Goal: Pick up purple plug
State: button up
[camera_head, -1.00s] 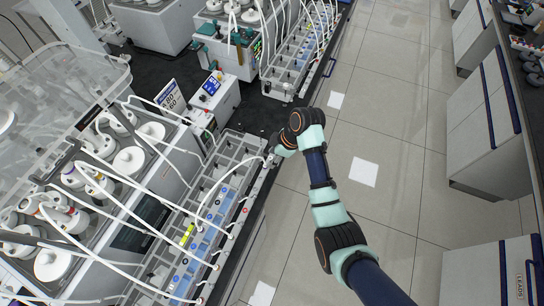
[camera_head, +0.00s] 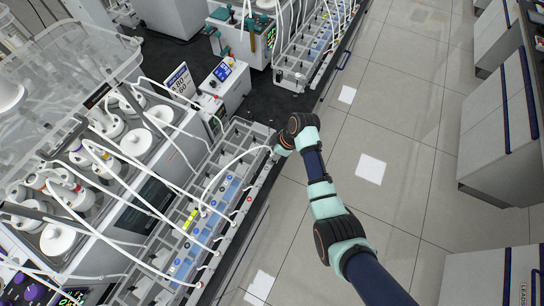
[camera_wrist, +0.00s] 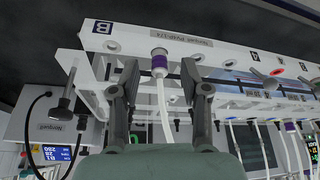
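In the wrist view, the purple plug (camera_wrist: 159,63) is a purple collar below a pale fitting at the white rack's panel marked B, with a white tube hanging from it. My gripper (camera_wrist: 160,70) has its two dark fingers spread on either side of the plug. A gap shows between each finger and the plug, so it appears untouched. In the head view, my gripper (camera_head: 276,152) is at the far end of the near tube rack (camera_head: 240,135); its fingers and the plug are too small to make out there.
The wrist view shows another purple-banded tube (camera_wrist: 290,127) at lower right and a black cable (camera_wrist: 30,115) at left. In the head view, white tubes arch over the rack beside the reactor bench. A clear tiled floor (camera_head: 400,120) lies to the right.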

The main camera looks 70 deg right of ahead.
jog(key=c, duration=0.8)
jog(key=shift+o, duration=0.2)
jog(key=shift+r, duration=0.1)
notch_tip(320, 180, up, 20)
jog(key=p, duration=0.2)
jog(key=shift+r+p, duration=0.1)
jog(key=shift+p, duration=0.25)
jog(key=shift+r+p, duration=0.35)
jog(key=shift+p, duration=0.15)
jog(key=shift+r+p, duration=0.6)
jog(key=shift+p, duration=0.1)
jog(key=shift+r+p, duration=0.35)
jog(key=shift+p, duration=0.1)
